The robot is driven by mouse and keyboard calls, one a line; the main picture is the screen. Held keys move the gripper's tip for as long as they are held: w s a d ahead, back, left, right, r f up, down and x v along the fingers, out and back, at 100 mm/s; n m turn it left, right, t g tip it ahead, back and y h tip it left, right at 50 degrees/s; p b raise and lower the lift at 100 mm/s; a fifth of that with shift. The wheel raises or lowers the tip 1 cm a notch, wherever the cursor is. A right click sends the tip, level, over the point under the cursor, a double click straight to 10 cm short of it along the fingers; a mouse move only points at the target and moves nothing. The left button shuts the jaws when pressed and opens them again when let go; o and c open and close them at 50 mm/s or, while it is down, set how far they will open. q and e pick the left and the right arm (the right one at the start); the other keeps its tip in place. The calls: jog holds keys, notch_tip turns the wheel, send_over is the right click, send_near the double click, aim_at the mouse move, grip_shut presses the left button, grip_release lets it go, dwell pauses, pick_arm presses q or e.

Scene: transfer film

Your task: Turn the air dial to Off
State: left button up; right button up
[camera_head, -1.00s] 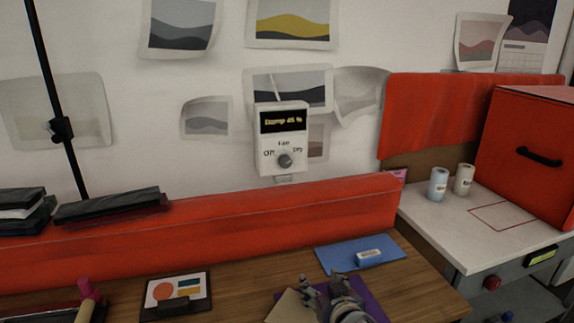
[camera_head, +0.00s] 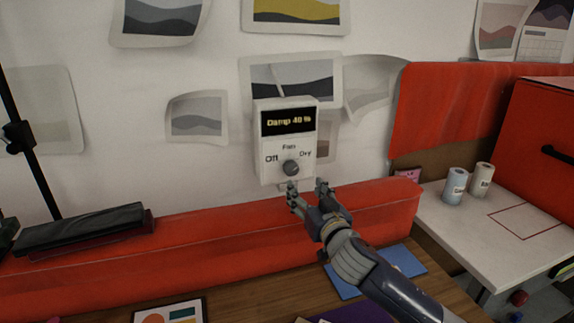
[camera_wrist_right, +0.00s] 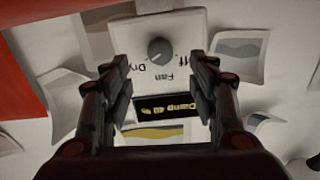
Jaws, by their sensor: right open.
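The white wall box (camera_head: 268,150) carries a lit display (camera_head: 287,121) reading about "Damp 40 %". Its round grey dial (camera_head: 291,168) sits below, with Off to the left, Fan above and Dry to the right. I cannot tell for sure which label the dial's mark faces. My right gripper (camera_head: 306,188) is open and empty, just below and in front of the dial. In the right wrist view the box appears upside down, and the dial (camera_wrist_right: 160,51) shows between the two fingers, beyond their tips. My left gripper is not in view.
A red padded ledge (camera_head: 220,240) runs below the box, above a wooden desk (camera_head: 240,308). Papers hang on the wall around the box. Two small rolls (camera_head: 455,186) stand on the white table (camera_head: 470,225) at right.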

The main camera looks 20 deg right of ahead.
aim_at(293, 170)
jog(key=w, duration=0.1)
jog(key=w+p, duration=0.1)
jog(key=w, duration=0.2)
jog(key=shift+w+r+p, duration=0.2)
jog(key=shift+r+p, duration=0.1)
jog(key=shift+r, duration=0.1)
jog(key=w, duration=0.4)
jog(key=shift+a+f+p, duration=0.1)
jog(key=shift+p, duration=0.3)
jog(key=shift+w, duration=0.6)
jog(key=shift+w+f, duration=0.1)
jog(key=shift+w, duration=0.2)
jog(key=shift+s, duration=0.1)
jog(key=c, duration=1.1)
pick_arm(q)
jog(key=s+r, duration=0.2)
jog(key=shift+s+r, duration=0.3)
pick_arm(e)
jog(key=shift+o, duration=0.2)
